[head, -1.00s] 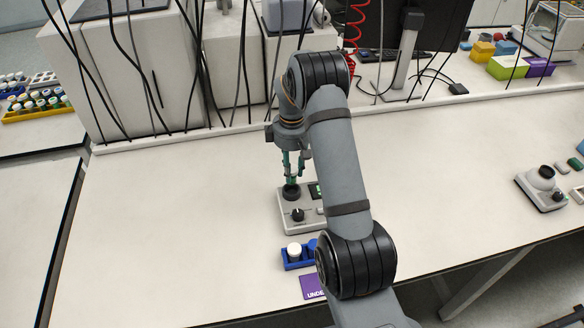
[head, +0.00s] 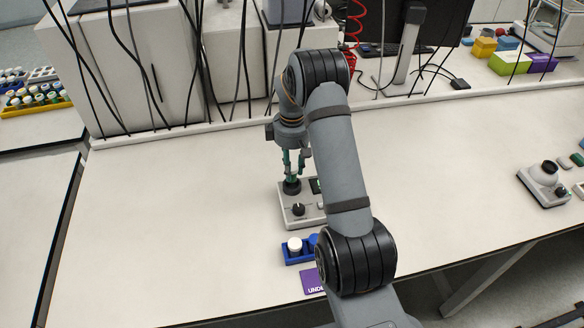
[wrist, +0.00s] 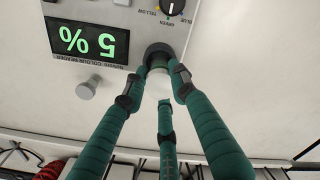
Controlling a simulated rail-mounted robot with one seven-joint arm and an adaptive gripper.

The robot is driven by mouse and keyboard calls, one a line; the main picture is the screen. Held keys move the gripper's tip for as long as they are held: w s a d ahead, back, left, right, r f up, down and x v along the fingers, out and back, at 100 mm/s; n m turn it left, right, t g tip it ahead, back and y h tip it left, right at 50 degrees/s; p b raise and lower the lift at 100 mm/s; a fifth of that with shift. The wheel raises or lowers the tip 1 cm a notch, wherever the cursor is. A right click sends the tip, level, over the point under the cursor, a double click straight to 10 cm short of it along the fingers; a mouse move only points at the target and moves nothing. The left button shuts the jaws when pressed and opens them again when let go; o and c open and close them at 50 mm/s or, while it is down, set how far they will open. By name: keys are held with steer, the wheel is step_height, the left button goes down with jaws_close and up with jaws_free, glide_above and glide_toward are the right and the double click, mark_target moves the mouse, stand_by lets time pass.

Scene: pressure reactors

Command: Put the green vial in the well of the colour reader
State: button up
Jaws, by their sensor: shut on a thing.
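The colour reader (head: 285,213) is a pale box on the bench with a black dial and a dark, round well (head: 291,188). In the wrist view its green display (wrist: 88,38) reads "5 %", and the well (wrist: 158,50) lies right at the fingertips. My gripper (head: 293,177) points straight down at the well. Its green fingers (wrist: 153,85) are closed together around something at the well's mouth.
A small blue rack (head: 299,258) with a white-capped vial (head: 294,245) and a blue-topped one stands in front of the reader, beside a purple card (head: 311,282). My arm covers the reader's right side. The bench to the left is clear. Cables hang behind.

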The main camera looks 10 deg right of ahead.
steer(key=shift+f+b, duration=1.45)
steer(key=shift+f, duration=0.3)
steer(key=shift+f+b, duration=0.3)
steer(key=shift+b, duration=0.05)
steer(key=o, duration=1.2)
steer(key=shift+o, duration=1.1)
steer(key=shift+o, duration=1.4)
steer(key=shift+r, duration=0.1)
step_height(320, 180, up, 7)
steer(key=p, duration=0.5)
steer(key=shift+p, duration=0.3)
